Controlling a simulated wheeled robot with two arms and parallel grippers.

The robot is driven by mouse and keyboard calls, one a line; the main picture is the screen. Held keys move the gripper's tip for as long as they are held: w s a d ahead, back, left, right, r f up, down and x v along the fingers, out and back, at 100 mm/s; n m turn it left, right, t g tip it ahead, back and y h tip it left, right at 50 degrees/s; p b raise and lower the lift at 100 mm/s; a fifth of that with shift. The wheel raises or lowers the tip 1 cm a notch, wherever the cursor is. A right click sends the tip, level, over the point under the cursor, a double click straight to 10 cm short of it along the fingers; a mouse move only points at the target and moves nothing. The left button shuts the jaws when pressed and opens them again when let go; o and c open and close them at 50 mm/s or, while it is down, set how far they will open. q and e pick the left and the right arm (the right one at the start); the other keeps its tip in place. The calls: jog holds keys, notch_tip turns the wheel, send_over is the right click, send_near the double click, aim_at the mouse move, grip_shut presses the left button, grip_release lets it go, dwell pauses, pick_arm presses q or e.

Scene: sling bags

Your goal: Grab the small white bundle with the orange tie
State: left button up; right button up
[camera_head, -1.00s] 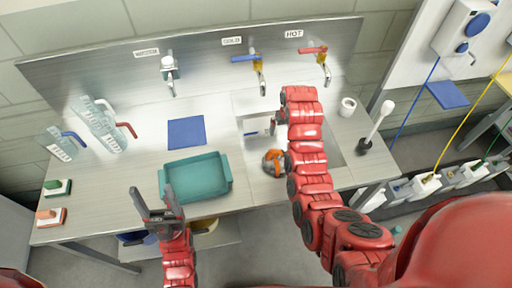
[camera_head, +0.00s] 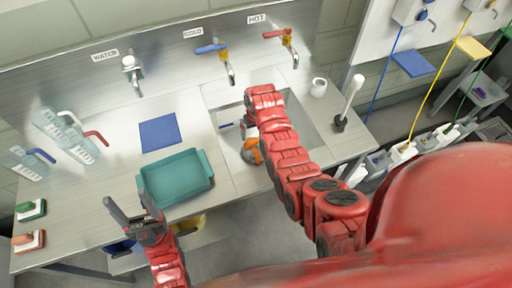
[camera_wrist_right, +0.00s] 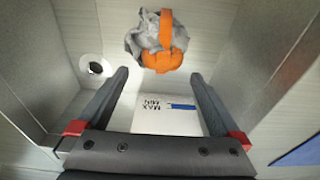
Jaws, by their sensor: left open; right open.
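The small bundle looks greyish white with an orange tie (camera_wrist_right: 162,60) and lies in the sink basin. In the head view its orange part (camera_head: 252,155) shows beside my right arm, which hides some of it. My right gripper (camera_wrist_right: 158,78) is open and empty in the right wrist view. The bundle is ahead of its fingertips, roughly centred between them, with a visible gap. In the head view the right fingers are mostly hidden by the arm. My left gripper (camera_head: 128,200) is open and empty near the counter's front edge, left of the teal tray.
The sink walls (camera_wrist_right: 55,60) rise close on both sides of my right gripper. A white panel marked MAX MIN (camera_wrist_right: 165,117) lies below the fingers.

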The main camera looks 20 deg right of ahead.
aim_at(253, 142)
jog(key=shift+w+f, duration=0.1)
jog(key=shift+f, duration=0.4)
jog(key=shift+a+f+p, duration=0.1)
jog(key=shift+f+p, duration=0.3)
jog(key=shift+p, duration=0.2)
notch_tip(253, 142, down, 2)
jog(key=shift+a+p, duration=0.15)
jog(key=shift+p, duration=0.35)
jog(key=shift+w+f+b, duration=0.1)
jog(key=shift+f+b, duration=0.5)
jog(key=shift+f, duration=0.7)
grip_shut()
